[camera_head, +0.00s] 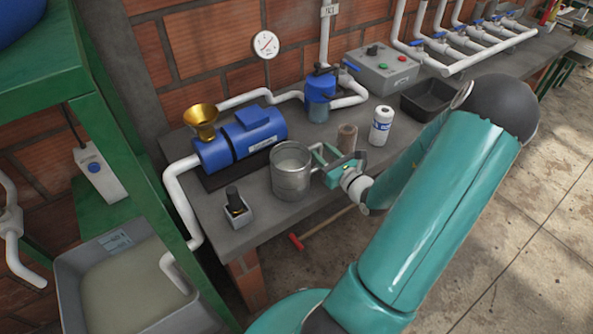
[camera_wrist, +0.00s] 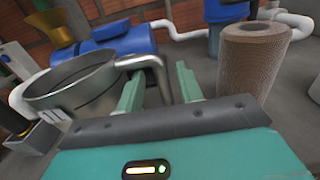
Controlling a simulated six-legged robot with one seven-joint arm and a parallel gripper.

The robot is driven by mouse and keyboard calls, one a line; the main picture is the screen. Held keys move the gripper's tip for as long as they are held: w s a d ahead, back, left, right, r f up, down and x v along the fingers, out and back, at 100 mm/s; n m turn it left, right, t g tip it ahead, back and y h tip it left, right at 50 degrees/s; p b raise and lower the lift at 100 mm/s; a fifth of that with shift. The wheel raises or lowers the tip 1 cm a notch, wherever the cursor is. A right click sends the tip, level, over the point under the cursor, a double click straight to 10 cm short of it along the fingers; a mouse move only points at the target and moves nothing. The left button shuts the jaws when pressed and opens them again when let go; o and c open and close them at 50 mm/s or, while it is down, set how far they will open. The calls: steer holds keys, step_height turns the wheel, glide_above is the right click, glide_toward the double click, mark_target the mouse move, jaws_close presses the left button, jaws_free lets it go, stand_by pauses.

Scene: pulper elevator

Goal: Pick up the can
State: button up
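A round metal can (camera_head: 291,172) with an open top stands on the grey bench. It also shows at the left of the wrist view (camera_wrist: 75,90), with its metal handle (camera_wrist: 152,63) bent out to the right. My gripper (camera_head: 328,160) is at the can's right, level with its upper part. In the wrist view my gripper (camera_wrist: 160,80) has its two green fingers apart, and the handle's downward part appears between them. A gap shows on each side of the handle, so nothing is gripped. The handle's lower end is hidden behind the gripper body.
A brown cylinder (camera_wrist: 255,62) stands close to the gripper's right, with a white bottle (camera_head: 381,125) beyond. A blue pump (camera_head: 240,138) with a brass funnel (camera_head: 201,118) is behind the can. A small switch box (camera_head: 237,210) sits at the front left.

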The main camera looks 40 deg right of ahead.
steer(key=shift+w+d, duration=0.1)
steer(key=shift+w, duration=0.95)
steer(key=shift+c, duration=0.4)
jaws_close()
steer(key=shift+r, duration=0.1)
